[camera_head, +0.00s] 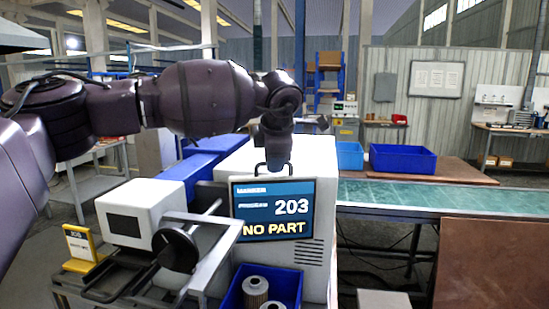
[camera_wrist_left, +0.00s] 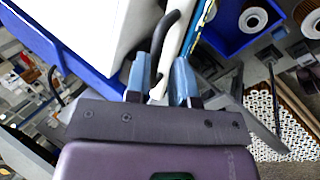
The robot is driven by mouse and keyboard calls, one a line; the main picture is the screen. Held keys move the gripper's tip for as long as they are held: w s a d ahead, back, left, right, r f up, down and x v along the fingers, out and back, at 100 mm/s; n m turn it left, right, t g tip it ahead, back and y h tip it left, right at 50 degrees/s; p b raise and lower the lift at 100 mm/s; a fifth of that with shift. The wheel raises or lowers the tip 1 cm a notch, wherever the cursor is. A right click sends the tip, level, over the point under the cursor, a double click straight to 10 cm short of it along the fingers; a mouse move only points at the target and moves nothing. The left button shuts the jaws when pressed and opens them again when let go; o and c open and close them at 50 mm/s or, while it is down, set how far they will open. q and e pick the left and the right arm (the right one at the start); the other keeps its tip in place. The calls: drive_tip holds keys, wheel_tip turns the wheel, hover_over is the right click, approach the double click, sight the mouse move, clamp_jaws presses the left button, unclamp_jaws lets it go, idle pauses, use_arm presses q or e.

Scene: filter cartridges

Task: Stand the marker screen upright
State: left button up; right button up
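The marker screen (camera_head: 273,210) is a dark-framed blue display reading "203" and "NO PART", in front of a white cabinet. Its face is toward the head camera; how far it leans back is hard to tell. A black handle (camera_head: 260,167) rises from its top edge. My left gripper (camera_head: 275,168) points down at this handle. In the left wrist view, the two blue-grey fingertips of my left gripper (camera_wrist_left: 164,70) are apart, with the black handle (camera_wrist_left: 167,35) running between them and a visible gap. My right gripper is not in view.
A blue bin (camera_head: 238,288) with filter cartridges (camera_head: 256,288) stands below the screen. A white device (camera_head: 140,208) with a black handwheel (camera_head: 175,250) is at left, near a yellow sign (camera_head: 80,247). A green conveyor (camera_head: 450,197) and blue crates (camera_head: 403,159) are at right.

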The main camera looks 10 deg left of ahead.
use_arm(q)
drive_tip(key=shift+o, duration=1.1)
drive_tip(key=shift+s, duration=0.1)
drive_tip(key=v, duration=1)
drive_tip(key=shift+r, duration=0.4)
